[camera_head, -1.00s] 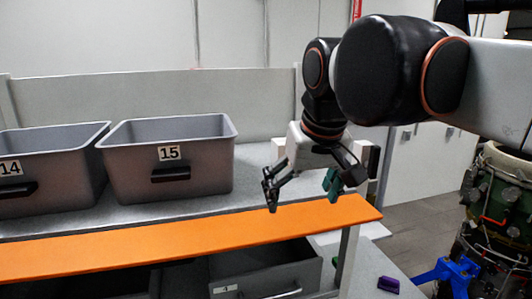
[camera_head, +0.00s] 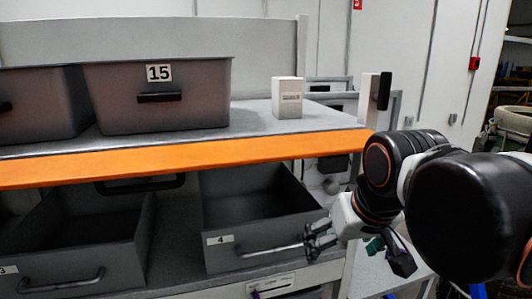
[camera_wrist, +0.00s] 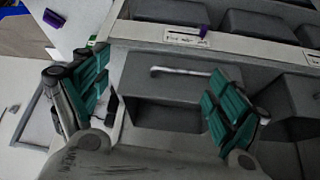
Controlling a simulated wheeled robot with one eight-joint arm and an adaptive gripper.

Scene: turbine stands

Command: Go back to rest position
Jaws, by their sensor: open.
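My gripper (camera_head: 352,243) is at the lower right in the head view, below the orange shelf edge and close to the handle of drawer 4. In the wrist view my gripper (camera_wrist: 158,98) shows its green finger pads spread wide apart, with nothing held between them. A grey drawer with a metal handle (camera_wrist: 183,71) lies beyond and between the fingers in the wrist view. In the head view the open drawer 4 (camera_head: 262,253) is just left of my gripper. I cannot tell whether the fingers touch its handle.
Grey bin 15 (camera_head: 160,116) and a white box (camera_head: 287,98) stand on the upper shelf. An orange edge (camera_head: 190,159) runs along that shelf. Open drawer 3 (camera_head: 130,250) is at the lower left. A purple object (camera_wrist: 204,30) shows in the wrist view.

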